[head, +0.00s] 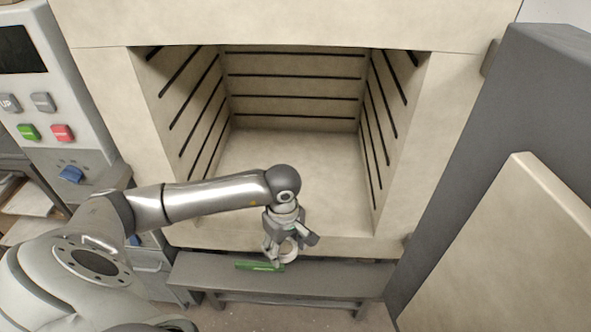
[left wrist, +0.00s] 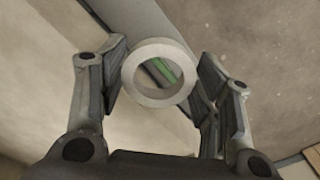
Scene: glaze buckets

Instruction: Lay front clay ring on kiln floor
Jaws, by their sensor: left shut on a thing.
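The pale clay ring (head: 291,257) is held by my left gripper (head: 287,248) above the grey bench in front of the kiln. In the left wrist view the ring (left wrist: 158,102) sits between the two fingers of my left gripper (left wrist: 160,80), and a green thing shows through its hole. The kiln floor (head: 325,170) is bare where it shows, inside the open chamber beyond the gripper. My left forearm hides part of the floor's front left. My right gripper is out of view.
The bench (head: 350,275) stands below the kiln mouth with a green object (head: 258,266) on it. The kiln's side walls (head: 190,110) have dark grooves. The open door (head: 510,230) is at the right. A control panel (head: 50,100) stands at the left.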

